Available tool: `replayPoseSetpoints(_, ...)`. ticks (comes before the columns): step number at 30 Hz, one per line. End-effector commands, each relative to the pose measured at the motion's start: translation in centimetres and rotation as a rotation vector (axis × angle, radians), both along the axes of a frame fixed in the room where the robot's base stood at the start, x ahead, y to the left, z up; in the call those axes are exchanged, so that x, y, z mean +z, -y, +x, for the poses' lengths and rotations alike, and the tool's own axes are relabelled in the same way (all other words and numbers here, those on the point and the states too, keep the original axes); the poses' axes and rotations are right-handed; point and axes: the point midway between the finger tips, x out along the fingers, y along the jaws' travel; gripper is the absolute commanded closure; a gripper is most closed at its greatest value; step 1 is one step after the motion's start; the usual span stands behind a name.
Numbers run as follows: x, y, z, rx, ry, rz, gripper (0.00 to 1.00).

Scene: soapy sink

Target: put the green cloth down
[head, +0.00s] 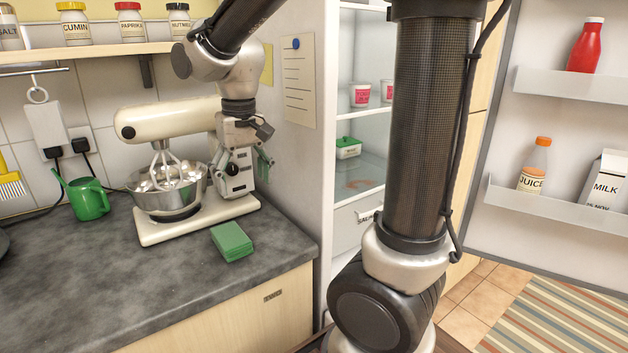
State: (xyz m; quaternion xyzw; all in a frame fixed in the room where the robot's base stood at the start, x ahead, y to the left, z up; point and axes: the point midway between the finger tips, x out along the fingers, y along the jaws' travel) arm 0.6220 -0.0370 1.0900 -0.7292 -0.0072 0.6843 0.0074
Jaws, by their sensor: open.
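A green cloth (232,242), folded into a flat layered stack, lies on the grey counter just in front of the white mixer's base. My gripper (238,180) points down above and behind the cloth, beside the mixer, apart from the cloth. It is open; its fingertips are hard to make out against the mixer. A small green patch (264,162) shows at the right edge of my gripper, partly hidden by it; I cannot tell what it is or whether it touches a finger.
The mixer (160,122) with its steel bowl (168,202) stands close to my gripper. A green watering can (88,197) is farther left. A spice shelf (100,52) hangs above. The counter (130,290) is clear at the front. The open fridge (362,210) is at right.

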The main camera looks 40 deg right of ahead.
Motion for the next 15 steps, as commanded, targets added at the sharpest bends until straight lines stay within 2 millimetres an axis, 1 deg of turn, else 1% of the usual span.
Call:
replayPoseSetpoints(1, 1.3, 1.9, -1.7, -0.009, 0.04, 0.01, 0.21)
replayPoseSetpoints(2, 1.9, 3.0, -2.9, -0.01, 0.063, 0.013, 0.21)
replayPoseSetpoints(3, 2.5, 4.4, -4.5, -0.011, 0.094, 0.016, 0.21)
replayPoseSetpoints(6, 3.5, 7.3, -8.5, -0.013, 0.169, 0.015, 0.21)
replayPoseSetpoints(9, 3.6, 9.2, -11.7, -0.011, 0.228, 0.007, 0.21)
replayPoseSetpoints(12, 3.5, 10.3, -14.2, -0.01, 0.273, -0.005, 0.21)
replayPoseSetpoints(15, 3.2, 11.0, -15.6, -0.008, 0.301, -0.015, 0.21)
